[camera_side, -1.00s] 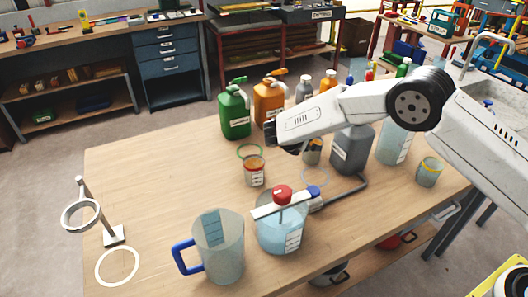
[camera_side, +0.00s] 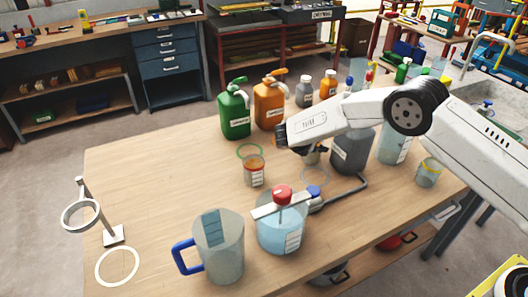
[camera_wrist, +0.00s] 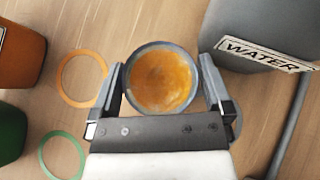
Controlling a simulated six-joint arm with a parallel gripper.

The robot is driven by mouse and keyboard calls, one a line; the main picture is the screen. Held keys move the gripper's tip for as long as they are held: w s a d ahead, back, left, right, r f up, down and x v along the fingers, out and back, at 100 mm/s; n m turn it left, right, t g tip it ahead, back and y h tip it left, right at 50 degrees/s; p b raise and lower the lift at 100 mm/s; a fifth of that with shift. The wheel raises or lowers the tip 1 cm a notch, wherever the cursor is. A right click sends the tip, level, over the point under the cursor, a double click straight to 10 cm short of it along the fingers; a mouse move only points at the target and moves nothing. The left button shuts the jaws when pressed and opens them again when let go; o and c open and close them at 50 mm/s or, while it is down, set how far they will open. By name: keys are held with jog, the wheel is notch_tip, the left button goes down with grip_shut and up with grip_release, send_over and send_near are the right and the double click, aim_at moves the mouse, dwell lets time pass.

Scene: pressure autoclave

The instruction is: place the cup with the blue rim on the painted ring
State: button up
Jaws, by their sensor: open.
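A cup with a grey-blue rim (camera_wrist: 133,62) and orange-brown contents stands between the fingers of my gripper (camera_wrist: 163,78) in the wrist view. The fingers are open, one on each side of it. In the side view my gripper (camera_side: 311,149) is over this cup (camera_side: 313,158), hiding most of it. Several painted rings mark the table: a green ring (camera_side: 239,148), a pale ring (camera_side: 315,164) just in front of the cup, a white ring (camera_side: 97,266) at front left, and an orange ring (camera_wrist: 62,82) in the wrist view.
A grey WATER jug (camera_side: 353,153) stands close right of the cup. Green (camera_side: 234,112) and orange (camera_side: 268,103) jugs stand behind left. An orange-rimmed cup (camera_side: 254,173), stirred beaker (camera_side: 280,232), blue-handled pitcher (camera_side: 222,255) and yellow-rimmed cup (camera_side: 428,173) stand around. The left table is mostly clear.

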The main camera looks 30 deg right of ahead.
jog(key=c, duration=1.1)
jog(key=shift+c, duration=0.2)
jog(key=shift+r, duration=0.1)
notch_tip(320, 180, up, 18)
dwell(0.5)
